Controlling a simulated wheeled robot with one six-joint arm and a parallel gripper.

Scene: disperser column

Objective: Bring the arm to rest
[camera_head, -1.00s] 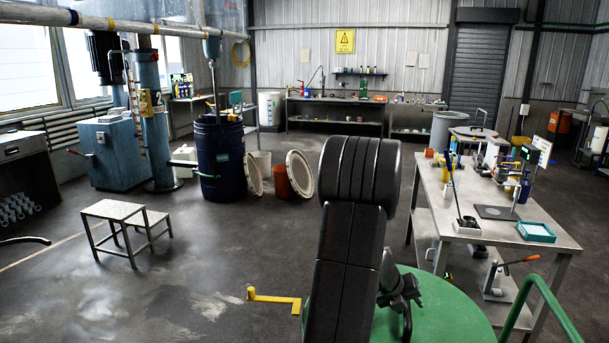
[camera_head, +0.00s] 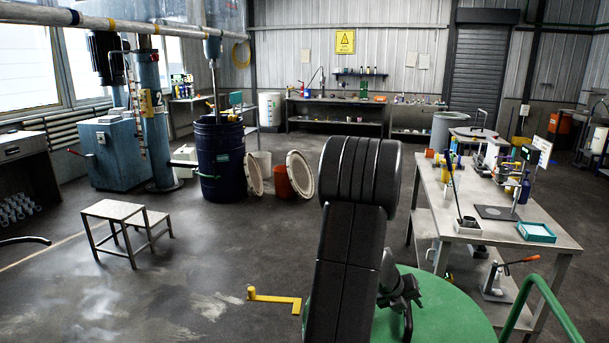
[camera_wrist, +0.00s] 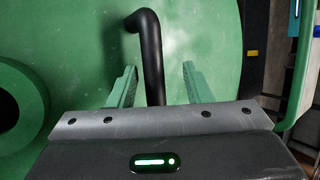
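My arm is folded close over the green round deck of my own base in the head view, its thick dark links upright in the lower middle. My gripper (camera_wrist: 160,88) shows in the wrist view with its two green fingers spread apart. It is empty. A black bent bar shows in the gap between the fingers, with clear space on both sides; I cannot tell how far behind them it is. Green surfaces of my own body fill most of the wrist view. The gripper's fingers cannot be made out in the head view.
A workbench (camera_head: 557,241) with tools stands close on the right. A step stool (camera_head: 112,209), a blue drum (camera_head: 222,165) and two leaning lids (camera_head: 300,172) stand to the left and ahead. The floor between the stool and my base is mostly clear.

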